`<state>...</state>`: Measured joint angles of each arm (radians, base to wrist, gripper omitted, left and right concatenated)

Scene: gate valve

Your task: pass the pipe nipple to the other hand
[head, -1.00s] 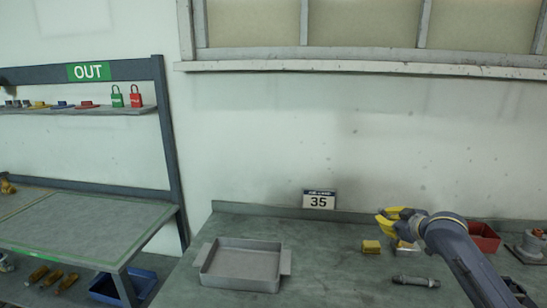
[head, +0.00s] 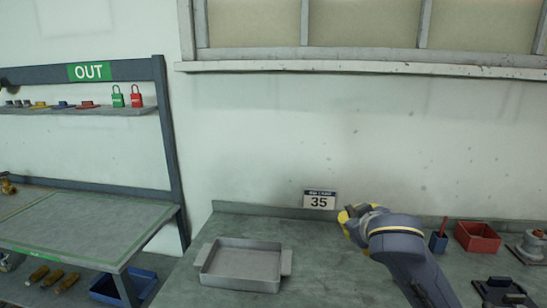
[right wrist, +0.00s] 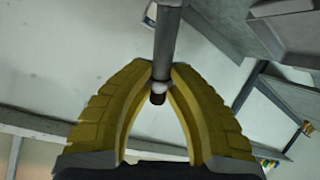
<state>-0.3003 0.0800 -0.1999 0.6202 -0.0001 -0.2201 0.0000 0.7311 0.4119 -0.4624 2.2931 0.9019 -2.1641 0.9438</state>
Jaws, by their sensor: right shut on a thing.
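My right gripper (head: 347,215) is raised over the back of the bench, left of its forearm. In the right wrist view its yellow fingers (right wrist: 160,78) are shut on a grey rod-like pipe nipple (right wrist: 166,38). The nipple runs up out of the fingertips, and a short end with a pale ring and a dark tip shows between the fingers. In the head view I cannot make out the nipple, as the gripper and wrist hide it. My left gripper is in neither view.
A grey tray (head: 206,272) with side handles stands on the bench at left. A red bin (head: 477,237), a blue holder (head: 438,243) and a black fixture (head: 500,292) stand at right. A number 35 sign (head: 319,200) is at the back.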

